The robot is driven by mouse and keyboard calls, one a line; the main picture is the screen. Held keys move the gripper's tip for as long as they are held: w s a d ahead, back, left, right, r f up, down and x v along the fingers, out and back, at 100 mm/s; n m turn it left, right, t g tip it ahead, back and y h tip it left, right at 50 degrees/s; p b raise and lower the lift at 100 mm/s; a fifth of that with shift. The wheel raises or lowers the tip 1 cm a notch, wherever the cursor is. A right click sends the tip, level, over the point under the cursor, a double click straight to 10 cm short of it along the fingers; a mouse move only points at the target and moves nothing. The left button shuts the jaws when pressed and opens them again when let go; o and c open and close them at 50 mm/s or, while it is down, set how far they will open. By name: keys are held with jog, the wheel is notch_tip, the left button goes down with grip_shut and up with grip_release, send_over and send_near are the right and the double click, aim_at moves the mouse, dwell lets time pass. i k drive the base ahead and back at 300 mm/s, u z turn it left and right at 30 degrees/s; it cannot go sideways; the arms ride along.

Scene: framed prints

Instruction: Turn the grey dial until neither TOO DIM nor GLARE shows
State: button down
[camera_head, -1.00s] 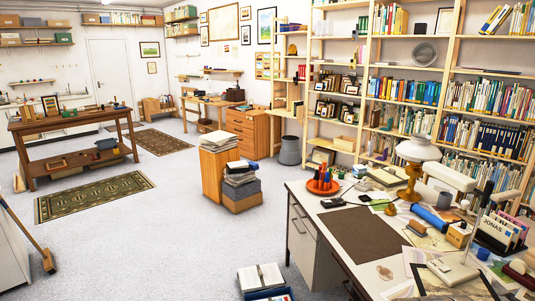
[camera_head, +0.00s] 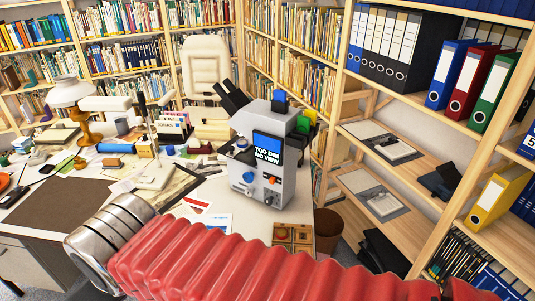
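A grey microscope-like device (camera_head: 270,155) stands on the desk at its right end. Its small blue screen (camera_head: 267,148) reads "TOO DIM NO VIEW". Its front carries a blue knob (camera_head: 248,177) and orange controls (camera_head: 272,180) below the screen. I cannot clearly pick out a grey dial on it at this size. My arm, a red ribbed sleeve with a silver collar, crosses the bottom of the picture in front of the desk. The fingers of my gripper do not show.
The desk (camera_head: 45,212) holds a lamp (camera_head: 70,100), papers and small clutter left of the device. Small wooden blocks (camera_head: 292,236) sit at its front edge. A cream chair (camera_head: 206,66) stands behind. Shelves with binders (camera_head: 490,90) close off the right side.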

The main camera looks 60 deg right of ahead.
aim_at(269, 202)
jog(key=z, duration=2.05)
